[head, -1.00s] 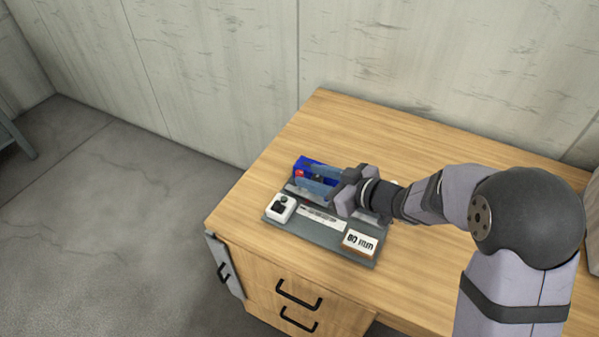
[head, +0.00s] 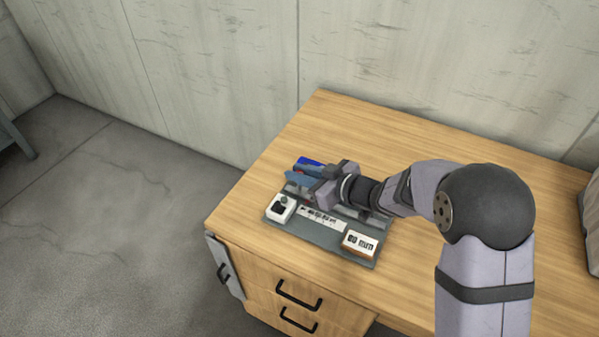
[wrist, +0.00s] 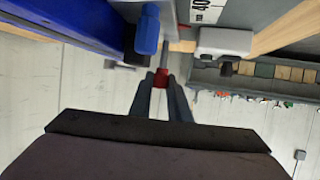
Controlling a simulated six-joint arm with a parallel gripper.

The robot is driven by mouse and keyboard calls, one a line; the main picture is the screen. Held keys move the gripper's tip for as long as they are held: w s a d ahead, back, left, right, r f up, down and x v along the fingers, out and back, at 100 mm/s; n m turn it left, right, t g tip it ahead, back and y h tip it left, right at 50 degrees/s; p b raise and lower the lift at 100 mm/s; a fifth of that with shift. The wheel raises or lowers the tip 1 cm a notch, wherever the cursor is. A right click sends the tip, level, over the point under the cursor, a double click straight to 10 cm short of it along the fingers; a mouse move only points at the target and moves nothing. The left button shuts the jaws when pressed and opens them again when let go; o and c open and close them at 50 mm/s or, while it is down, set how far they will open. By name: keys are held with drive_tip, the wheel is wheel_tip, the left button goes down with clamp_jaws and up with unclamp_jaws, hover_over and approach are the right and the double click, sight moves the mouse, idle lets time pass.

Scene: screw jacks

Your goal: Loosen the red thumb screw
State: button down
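The red thumb screw (wrist: 161,78) shows in the wrist view at the end of a thin grey rod. The tips of my gripper (wrist: 161,82) lie on either side of it, close against its sides. I cannot tell whether they press on it. In the head view my gripper (head: 305,179) reaches left over the fixture, and its fingers hide much of the mechanism. A blue block (wrist: 75,18) and a blue rounded knob (wrist: 147,32) are beyond the screw in the wrist view. The blue block also shows in the head view (head: 308,161).
A grey base plate (head: 310,238) lies on the wooden table (head: 440,255). The table's far side is clear.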

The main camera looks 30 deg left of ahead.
drive_tip(key=shift+r+p, duration=0.15)
drive_tip(key=shift+p, duration=0.45)
drive_tip(key=n+g+p, duration=0.2)
drive_tip(key=p, duration=0.1)
drive_tip(key=shift+w+r, duration=0.1)
drive_tip(key=shift+r, duration=0.05)
drive_tip(key=shift+n+g+p, duration=0.8)
drive_tip(key=shift+g+p, duration=0.15)
drive_tip(key=shift+g, duration=0.15)
drive_tip(key=shift+f+n+g, duration=0.25)
drive_tip(key=shift+n+g, duration=0.45)
drive_tip(key=shift+g, duration=0.1)
drive_tip(key=shift+f+n+g+h+b, duration=0.15)
drive_tip(key=shift+n+g+b, duration=0.25)
drive_tip(key=shift+n+g, duration=0.35)
drive_tip(key=shift+f+n+g+h+b, duration=0.15)
drive_tip(key=shift+n+g+b, duration=0.25)
drive_tip(key=shift+n+g, duration=0.35)
drive_tip(key=shift+r+n+g+h+b, duration=0.1)
drive_tip(key=shift+n+g+h+b, duration=0.2)
drive_tip(key=shift+g+b, duration=0.15)
drive_tip(key=shift+r+n+g+b, duration=0.2)
drive_tip(key=shift+n+g+b, duration=0.2)
drive_tip(key=shift+g+b, duration=0.05)
